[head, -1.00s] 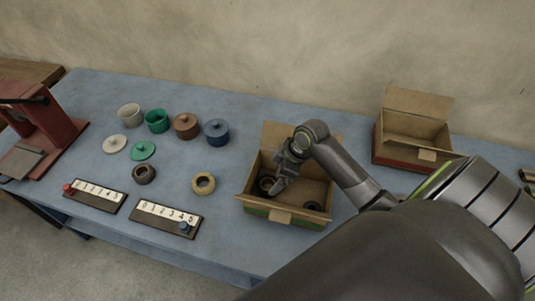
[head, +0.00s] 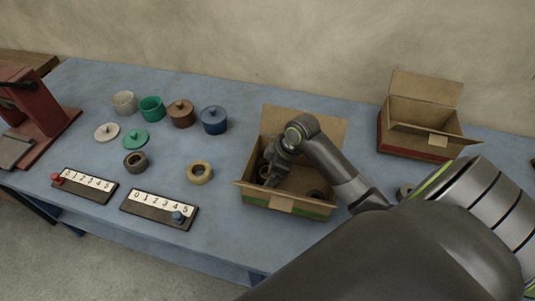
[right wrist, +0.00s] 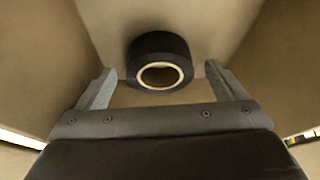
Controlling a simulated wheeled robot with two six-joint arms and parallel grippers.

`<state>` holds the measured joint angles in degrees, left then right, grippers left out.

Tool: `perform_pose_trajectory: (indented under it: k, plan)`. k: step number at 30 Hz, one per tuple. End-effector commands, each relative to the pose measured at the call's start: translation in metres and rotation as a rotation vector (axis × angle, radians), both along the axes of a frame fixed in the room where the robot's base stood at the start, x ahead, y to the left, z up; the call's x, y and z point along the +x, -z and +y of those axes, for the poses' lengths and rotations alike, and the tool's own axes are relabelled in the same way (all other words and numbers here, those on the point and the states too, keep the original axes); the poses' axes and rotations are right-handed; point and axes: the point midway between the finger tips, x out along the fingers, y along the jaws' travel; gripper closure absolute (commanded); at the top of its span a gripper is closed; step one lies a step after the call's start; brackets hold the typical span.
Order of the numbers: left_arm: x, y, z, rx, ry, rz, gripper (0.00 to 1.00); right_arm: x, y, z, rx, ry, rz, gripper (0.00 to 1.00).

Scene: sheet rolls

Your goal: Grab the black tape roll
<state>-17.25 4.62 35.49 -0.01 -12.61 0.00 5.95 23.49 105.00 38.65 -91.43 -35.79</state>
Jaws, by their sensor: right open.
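The black tape roll (right wrist: 160,61) shows in the right wrist view, with a cream inner ring. It lies inside an open cardboard box, ahead of and between my spread right fingers (right wrist: 158,72), with a gap on both sides. In the head view my right gripper (head: 268,176) reaches down into the left part of the open box (head: 290,206); it hides most of what lies under it there. My right gripper is open and holds nothing. My left gripper is not in view.
The box walls stand close around the gripper. A second open box (head: 418,146) stands at back right.

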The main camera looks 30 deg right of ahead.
Motion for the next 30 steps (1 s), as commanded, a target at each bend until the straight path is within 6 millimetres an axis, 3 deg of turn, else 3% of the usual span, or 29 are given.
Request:
perform_pose_trajectory:
  k: [2,12,23,30]
  plan:
    - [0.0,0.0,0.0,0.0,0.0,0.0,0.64,0.0,0.0,0.0,0.0,0.0,0.0,0.15]
    - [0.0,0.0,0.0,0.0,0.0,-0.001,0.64,0.0,0.0,0.0,0.0,0.0,0.0,0.58]
    - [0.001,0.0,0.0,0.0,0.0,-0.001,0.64,0.0,-0.006,0.0,0.0,-0.001,-0.002,0.59]
    - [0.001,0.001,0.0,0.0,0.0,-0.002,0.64,0.001,-0.037,-0.001,-0.003,-0.003,-0.006,0.59]
